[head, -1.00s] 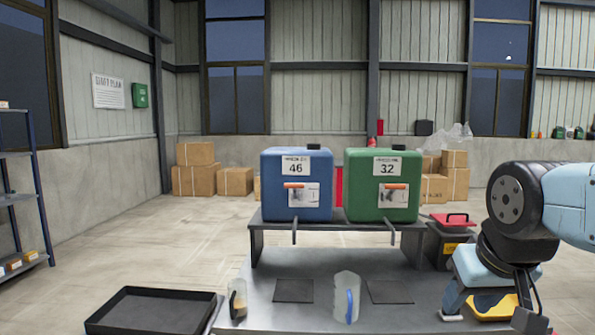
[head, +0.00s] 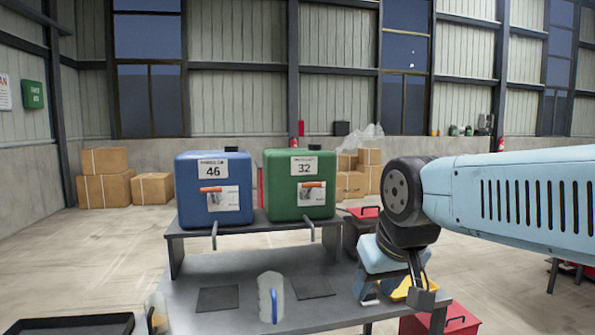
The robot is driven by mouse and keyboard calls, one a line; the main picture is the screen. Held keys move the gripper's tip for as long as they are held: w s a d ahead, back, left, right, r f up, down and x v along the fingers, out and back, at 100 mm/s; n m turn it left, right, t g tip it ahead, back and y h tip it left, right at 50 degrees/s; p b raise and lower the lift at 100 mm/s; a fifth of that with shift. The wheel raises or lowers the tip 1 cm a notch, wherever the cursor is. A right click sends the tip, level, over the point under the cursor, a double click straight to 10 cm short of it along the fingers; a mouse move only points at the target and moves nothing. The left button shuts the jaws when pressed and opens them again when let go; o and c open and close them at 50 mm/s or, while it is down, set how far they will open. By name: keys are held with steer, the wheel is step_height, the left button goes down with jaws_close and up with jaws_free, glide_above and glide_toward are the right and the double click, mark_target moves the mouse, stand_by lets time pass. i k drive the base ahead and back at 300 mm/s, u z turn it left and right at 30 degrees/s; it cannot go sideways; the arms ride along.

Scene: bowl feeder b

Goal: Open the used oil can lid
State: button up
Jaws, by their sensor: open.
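The used oil can looks to be the dark can (head: 351,236) behind the right end of the table, beside the stand. Its red lid (head: 363,212) with a dark handle lies on top and looks shut. My arm hides part of the can's right side. My gripper (head: 385,292) points down over the table's right end, in front of the can in the picture and apart from its lid. Its jaws are open, and I see nothing held between them.
A blue drum (head: 235,205) marked 46 and a green drum (head: 283,207) marked 32 stand on a raised stand. A clear jug (head: 265,295) with a blue handle and two dark mats are on the table. A yellow object (head: 402,289) is by my gripper; a red box (head: 462,318) stands lower right.

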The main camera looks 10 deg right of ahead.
mark_target(366, 212)
steer(key=k, duration=0.45)
steer(key=z, duration=0.6)
steer(key=i, duration=1.6)
steer(key=u, duration=0.55)
